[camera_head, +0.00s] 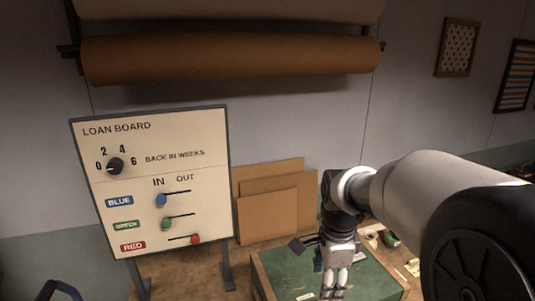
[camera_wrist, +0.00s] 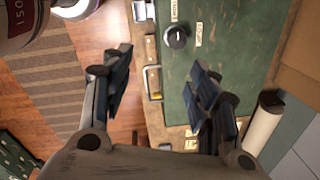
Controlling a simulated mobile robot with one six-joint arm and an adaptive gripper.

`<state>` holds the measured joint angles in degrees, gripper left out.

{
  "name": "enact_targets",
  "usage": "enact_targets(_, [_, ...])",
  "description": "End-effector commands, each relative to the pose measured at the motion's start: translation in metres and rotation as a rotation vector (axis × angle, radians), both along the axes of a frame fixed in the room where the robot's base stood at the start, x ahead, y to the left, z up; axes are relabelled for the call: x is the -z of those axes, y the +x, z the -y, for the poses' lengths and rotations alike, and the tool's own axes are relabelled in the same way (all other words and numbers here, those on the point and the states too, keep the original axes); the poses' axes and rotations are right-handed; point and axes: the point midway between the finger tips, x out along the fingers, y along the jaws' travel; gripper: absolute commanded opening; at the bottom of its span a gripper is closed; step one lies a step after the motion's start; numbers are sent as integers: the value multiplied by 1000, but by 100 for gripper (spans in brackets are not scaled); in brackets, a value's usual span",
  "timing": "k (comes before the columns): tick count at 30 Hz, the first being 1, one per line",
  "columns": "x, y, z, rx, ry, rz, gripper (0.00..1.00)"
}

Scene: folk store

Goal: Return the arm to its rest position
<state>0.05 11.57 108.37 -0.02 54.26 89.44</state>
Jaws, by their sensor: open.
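My arm comes in from the right in the head view, and its end, my gripper (camera_head: 325,262), hangs down over a green-topped case. In the wrist view my gripper (camera_wrist: 163,82) has its two dark fingers spread wide apart, with nothing between them. The left finger shows over the wooden floor and the right finger over the green top (camera_wrist: 235,50). I cannot tell how high the fingers are above it.
The loan board (camera_head: 150,180) stands at left, its dial (camera_head: 115,166) near 0, blue and green sliders left, red slider (camera_head: 195,239) right. Brown panels (camera_head: 268,216) lean behind the case (camera_head: 280,268). The wrist view shows a black knob (camera_wrist: 176,37) and a metal handle (camera_wrist: 152,83).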

Motion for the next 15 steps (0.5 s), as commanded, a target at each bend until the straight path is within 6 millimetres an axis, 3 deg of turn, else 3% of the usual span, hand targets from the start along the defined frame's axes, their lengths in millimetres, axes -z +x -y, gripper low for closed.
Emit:
enact_targets(1, [-7, -20, 0, -118, -14, 33, 54])
enact_targets(7, [-25, -96, 0, -620, -104, 128, 54])
enact_targets(15, [-6, -189, 0, -1231, -288, 219, 54])
